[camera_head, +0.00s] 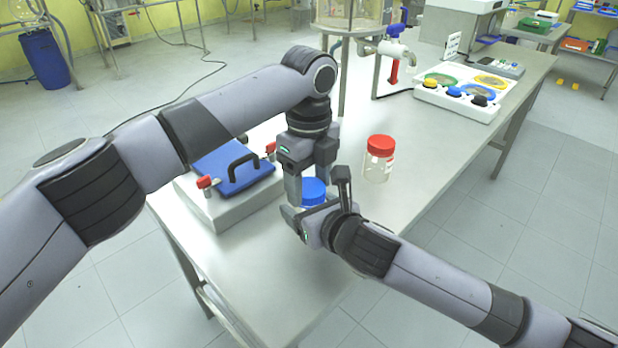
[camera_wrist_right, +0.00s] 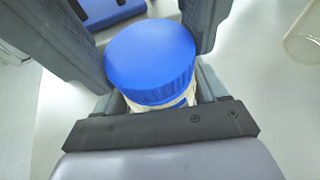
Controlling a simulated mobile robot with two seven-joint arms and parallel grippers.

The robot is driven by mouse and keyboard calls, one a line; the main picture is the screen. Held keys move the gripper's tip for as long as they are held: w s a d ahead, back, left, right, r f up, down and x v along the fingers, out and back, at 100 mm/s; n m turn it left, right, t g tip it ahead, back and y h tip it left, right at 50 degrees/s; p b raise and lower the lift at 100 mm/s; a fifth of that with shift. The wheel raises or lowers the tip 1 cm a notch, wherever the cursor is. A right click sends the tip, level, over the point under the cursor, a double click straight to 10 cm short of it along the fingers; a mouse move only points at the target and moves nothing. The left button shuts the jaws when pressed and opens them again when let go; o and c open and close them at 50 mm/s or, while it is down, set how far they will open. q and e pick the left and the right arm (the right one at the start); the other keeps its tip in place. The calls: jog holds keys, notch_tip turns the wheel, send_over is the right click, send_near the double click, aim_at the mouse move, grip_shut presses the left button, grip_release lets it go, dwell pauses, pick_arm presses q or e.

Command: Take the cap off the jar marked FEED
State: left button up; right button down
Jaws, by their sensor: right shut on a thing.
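A clear jar with a blue cap (camera_head: 313,191) stands over the near part of the table. The cap also shows in the right wrist view (camera_wrist_right: 150,60), still on the jar (camera_wrist_right: 180,101). My right gripper (camera_head: 318,207) is shut on the jar's body below the cap. My left gripper (camera_head: 308,185) points down from above, its open fingers on either side of the cap. A second clear jar with a red cap (camera_head: 379,160) stands apart to the right. No FEED marking is readable on either jar.
A grey unit with a blue lid (camera_head: 232,168) and black handle stands left of the grippers. A white tray (camera_head: 430,94) with coloured pieces is at the far right. A glass vessel with a tap (camera_head: 393,48) is behind. The table (camera_head: 400,215) is bare around the red-capped jar.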

pick_arm(q)
jog(key=c, duration=0.4)
jog(key=n, duration=0.3)
jog(key=o, duration=1.2)
jog(key=shift+c, duration=0.2)
jog(key=shift+r, duration=0.1)
